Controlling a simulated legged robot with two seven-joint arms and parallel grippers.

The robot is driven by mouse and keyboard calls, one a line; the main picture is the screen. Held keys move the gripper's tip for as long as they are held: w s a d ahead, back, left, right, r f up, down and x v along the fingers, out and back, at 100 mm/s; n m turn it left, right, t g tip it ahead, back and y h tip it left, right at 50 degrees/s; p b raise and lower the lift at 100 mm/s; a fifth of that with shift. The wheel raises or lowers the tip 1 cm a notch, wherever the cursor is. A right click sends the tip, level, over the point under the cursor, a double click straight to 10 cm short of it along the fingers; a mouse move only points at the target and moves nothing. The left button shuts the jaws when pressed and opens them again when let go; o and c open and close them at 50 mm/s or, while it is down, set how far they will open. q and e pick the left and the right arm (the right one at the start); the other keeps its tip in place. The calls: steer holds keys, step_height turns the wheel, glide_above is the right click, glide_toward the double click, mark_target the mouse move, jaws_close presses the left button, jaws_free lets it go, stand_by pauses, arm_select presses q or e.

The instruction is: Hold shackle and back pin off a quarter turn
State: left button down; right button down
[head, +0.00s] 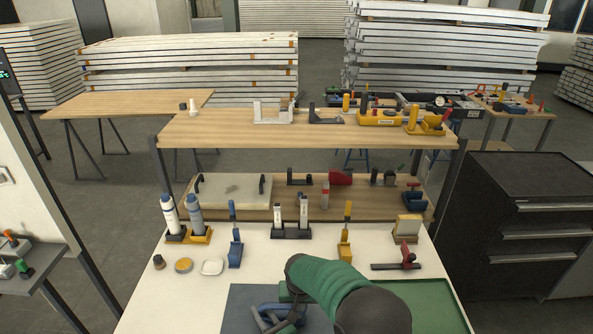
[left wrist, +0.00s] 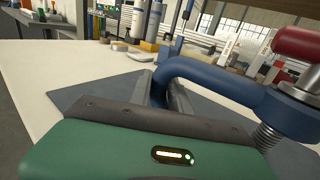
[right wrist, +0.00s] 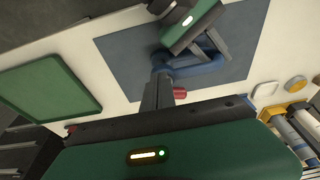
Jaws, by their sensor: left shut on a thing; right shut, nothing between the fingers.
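The blue shackle (head: 272,318) is over the dark blue-grey mat at the table's front. In the left wrist view my left gripper (left wrist: 166,90) is shut on the shackle's bow (left wrist: 215,82). The red-headed pin (left wrist: 300,45) passes through the shackle's eye at right, with grey threads below it. In the right wrist view my right gripper (right wrist: 157,92) is shut and empty, its tips close beside the red pin head (right wrist: 180,93); I cannot tell whether they touch. In the head view my green and black arm covers the area right of the shackle.
The mat (head: 238,300) lies left of a green tray (head: 440,300). Bottles (head: 195,215), a yellow tin (head: 184,265), a white dish (head: 212,267), upright tools and a red-handled clamp (head: 408,257) stand farther back. The white table's left front is clear.

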steer(key=shift+w+d, duration=0.15)
steer(key=shift+d, duration=0.55)
steer(key=w+v, duration=0.1)
steer(key=v, duration=0.4)
steer(key=shift+s+d+r, duration=0.2)
steer(key=shift+s+r, duration=0.05)
steer(key=shift+r, duration=0.3)
